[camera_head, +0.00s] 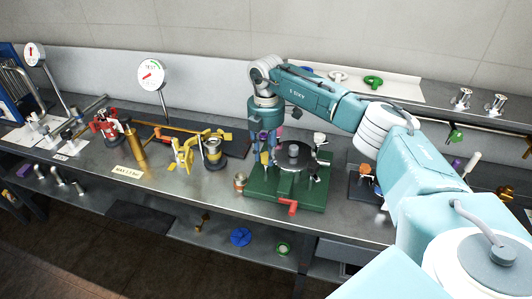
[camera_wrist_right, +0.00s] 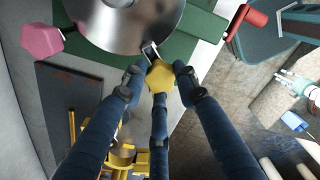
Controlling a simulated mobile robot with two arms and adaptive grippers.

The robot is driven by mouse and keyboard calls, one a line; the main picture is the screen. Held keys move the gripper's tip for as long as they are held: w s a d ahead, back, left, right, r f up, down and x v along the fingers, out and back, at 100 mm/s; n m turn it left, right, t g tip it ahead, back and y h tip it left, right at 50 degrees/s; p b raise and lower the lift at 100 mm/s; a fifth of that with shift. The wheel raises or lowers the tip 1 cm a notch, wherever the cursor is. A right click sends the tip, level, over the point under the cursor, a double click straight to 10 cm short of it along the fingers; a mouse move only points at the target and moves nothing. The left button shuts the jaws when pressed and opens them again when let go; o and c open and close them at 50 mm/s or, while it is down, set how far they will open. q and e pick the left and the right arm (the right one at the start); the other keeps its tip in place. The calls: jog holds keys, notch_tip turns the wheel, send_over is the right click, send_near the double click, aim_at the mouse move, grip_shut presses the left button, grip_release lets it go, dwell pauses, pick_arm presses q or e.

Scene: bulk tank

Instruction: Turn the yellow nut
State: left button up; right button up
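The yellow nut (camera_wrist_right: 160,77) shows in the right wrist view, beside the rim of a round steel tank lid (camera_wrist_right: 125,20). My right gripper (camera_wrist_right: 159,82) has its three blue fingers around the nut, with narrow gaps visible at the left and right fingertips. The lower finger comes up close to the nut; I cannot tell if it touches. In the head view my right gripper (camera_head: 266,158) points down at the left side of the green-based tank (camera_head: 290,190), and the nut is hidden there.
A red handle (camera_head: 287,207) projects from the front of the green base; a pink knob (camera_wrist_right: 42,40) sits left of the lid. Two dial gauges (camera_head: 152,74) stand behind.

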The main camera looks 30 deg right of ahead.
aim_at(266, 155)
jog(key=o, duration=0.4)
jog(key=shift+r, duration=0.15)
notch_tip(266, 155, up, 12)
jog(key=shift+f, duration=0.1)
dwell(0.6)
